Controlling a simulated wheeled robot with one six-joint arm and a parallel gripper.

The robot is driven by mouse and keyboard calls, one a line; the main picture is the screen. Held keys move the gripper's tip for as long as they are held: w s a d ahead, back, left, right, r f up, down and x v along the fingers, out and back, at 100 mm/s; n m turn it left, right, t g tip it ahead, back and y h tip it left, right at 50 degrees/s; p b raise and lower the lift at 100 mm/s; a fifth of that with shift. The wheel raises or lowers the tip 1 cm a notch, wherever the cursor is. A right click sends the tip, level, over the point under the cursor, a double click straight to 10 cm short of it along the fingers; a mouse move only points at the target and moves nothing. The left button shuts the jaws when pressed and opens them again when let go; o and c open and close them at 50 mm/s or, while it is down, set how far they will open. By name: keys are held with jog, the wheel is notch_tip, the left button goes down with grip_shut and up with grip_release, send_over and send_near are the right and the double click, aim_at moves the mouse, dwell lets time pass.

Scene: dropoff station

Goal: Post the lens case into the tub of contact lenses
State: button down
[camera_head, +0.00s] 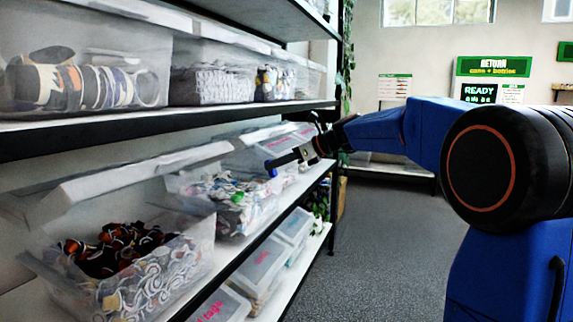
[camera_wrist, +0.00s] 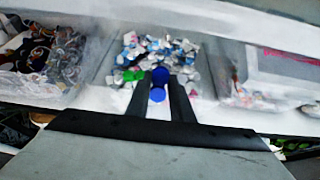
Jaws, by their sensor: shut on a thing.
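My gripper (camera_head: 284,162) reaches in from the right over the middle shelf. It is shut on the blue lens case (camera_head: 271,168), which sticks out at the fingertips. In the wrist view the lens case (camera_wrist: 160,76) shows as blue round parts between the two dark fingers of the gripper (camera_wrist: 160,92). The clear tub of contact lenses (camera_head: 240,226) stands on the middle shelf, its lid tilted up, with many small white and blue pieces and a green piece inside. In the wrist view the case appears over the near part of this tub (camera_wrist: 102,94); its exact height is unclear.
An open clear tub (camera_head: 190,255) with dark, orange and white pieces stands at the near left. Another tub (camera_wrist: 238,98) stands on the right in the wrist view. The upper shelf edge (camera_head: 180,128) runs above; lidded tubs (camera_head: 262,265) stand below. The aisle floor (camera_head: 390,240) is clear.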

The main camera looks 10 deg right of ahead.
jog(key=shift+w+a+f, duration=0.15)
jog(key=shift+w+a, duration=0.6)
jog(key=shift+a, duration=0.25)
jog(key=shift+w+a+f, duration=0.1)
jog(key=shift+w+a, duration=0.6)
jog(key=shift+a, duration=0.25)
jog(key=c, duration=1.5)
grip_release()
jog(key=shift+d, duration=0.1)
send_near(270, 160)
jog(key=v, duration=0.4)
jog(key=shift+s+d+r, duration=0.2)
jog(key=shift+s+d, duration=0.05)
